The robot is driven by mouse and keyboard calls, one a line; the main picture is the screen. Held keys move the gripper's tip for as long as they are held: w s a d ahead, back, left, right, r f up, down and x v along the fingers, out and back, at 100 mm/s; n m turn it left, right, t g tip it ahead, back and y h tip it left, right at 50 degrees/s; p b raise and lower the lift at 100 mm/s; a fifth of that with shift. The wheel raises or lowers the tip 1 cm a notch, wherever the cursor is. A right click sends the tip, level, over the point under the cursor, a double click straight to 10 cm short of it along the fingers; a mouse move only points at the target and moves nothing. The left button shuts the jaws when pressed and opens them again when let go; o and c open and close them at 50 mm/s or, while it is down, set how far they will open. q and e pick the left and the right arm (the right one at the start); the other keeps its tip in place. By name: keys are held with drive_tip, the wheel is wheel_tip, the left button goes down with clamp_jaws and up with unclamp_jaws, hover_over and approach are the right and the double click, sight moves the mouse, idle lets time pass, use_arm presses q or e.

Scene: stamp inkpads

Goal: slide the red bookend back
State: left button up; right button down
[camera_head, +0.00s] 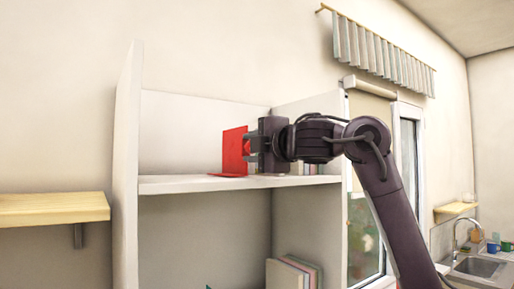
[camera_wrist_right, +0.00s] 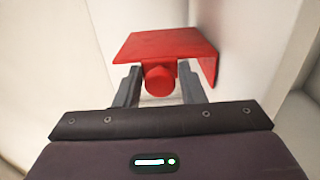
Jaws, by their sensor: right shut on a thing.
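The red bookend (camera_head: 234,152) stands upright on the upper shelf board of the white bookcase, with its flat foot on the board. In the right wrist view the red bookend (camera_wrist_right: 165,44) shows its plate and a round knob facing me. My right gripper (camera_head: 250,148) is at the knob on the bookend's right side, with its fingers on either side of it. In the right wrist view the right gripper (camera_wrist_right: 160,85) is shut on this knob. My left gripper is not in view.
The shelf board (camera_head: 190,185) is clear left of the bookend, up to the bookcase's left side wall (camera_head: 128,140). More books (camera_head: 290,274) stand on the lower shelf. A wooden wall shelf (camera_head: 50,208) is at the left.

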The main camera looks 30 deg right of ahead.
drive_tip(key=c, duration=1.3)
unclamp_jaws()
drive_tip(key=shift+o, duration=0.6)
drive_tip(key=shift+w, duration=0.1)
drive_tip(key=s+b, duration=0.3)
drive_tip(key=s, duration=0.4)
drive_tip(key=shift+s+d, duration=0.3)
drive_tip(key=shift+s, duration=0.1)
drive_tip(key=shift+w, duration=0.1)
drive_tip(key=shift+f, duration=0.1)
